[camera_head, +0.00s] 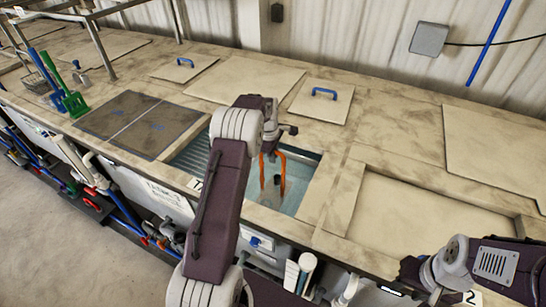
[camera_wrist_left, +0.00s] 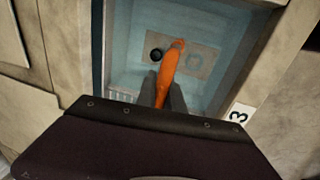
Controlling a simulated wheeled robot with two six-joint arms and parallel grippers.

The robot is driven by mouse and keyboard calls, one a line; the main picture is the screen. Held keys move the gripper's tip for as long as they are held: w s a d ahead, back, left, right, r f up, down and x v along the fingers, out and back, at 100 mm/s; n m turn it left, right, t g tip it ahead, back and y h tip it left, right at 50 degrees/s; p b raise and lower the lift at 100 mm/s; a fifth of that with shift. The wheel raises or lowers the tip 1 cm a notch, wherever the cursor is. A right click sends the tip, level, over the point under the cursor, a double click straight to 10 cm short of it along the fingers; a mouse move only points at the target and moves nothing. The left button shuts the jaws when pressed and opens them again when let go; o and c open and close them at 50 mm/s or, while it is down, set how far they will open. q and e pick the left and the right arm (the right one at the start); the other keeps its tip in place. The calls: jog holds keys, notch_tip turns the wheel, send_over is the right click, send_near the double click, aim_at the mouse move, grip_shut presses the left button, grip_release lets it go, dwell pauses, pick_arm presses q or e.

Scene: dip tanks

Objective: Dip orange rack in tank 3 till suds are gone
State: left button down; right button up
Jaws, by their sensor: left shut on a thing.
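My left gripper (camera_wrist_left: 162,92) is shut on the orange rack (camera_wrist_left: 168,66), gripping its orange handle over the open tank. In the head view the orange rack (camera_head: 281,165) shows as orange bars hanging down into the tank opening; its lower part is hard to make out. The tank (camera_wrist_left: 232,38) has pale blue walls and a label "3" beside it in the left wrist view. I see no clear suds in it.
Lids with blue handles (camera_head: 322,94) lie behind the tank. A dark two-panel cover (camera_head: 138,124) lies to the left. A shallow recess (camera_head: 425,215) is to the right. Pipes and valves line the front below.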

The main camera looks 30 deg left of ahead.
pick_arm(q)
jog(key=w+p+v, duration=0.2)
jog(key=p+v, duration=0.3)
jog(key=v, duration=0.4)
jog(key=w+p+v, duration=0.1)
jog(key=p+v, duration=0.4)
jog(key=v, duration=0.4)
jog(key=shift+w+r, duration=0.35)
jog(key=shift+r, duration=0.15)
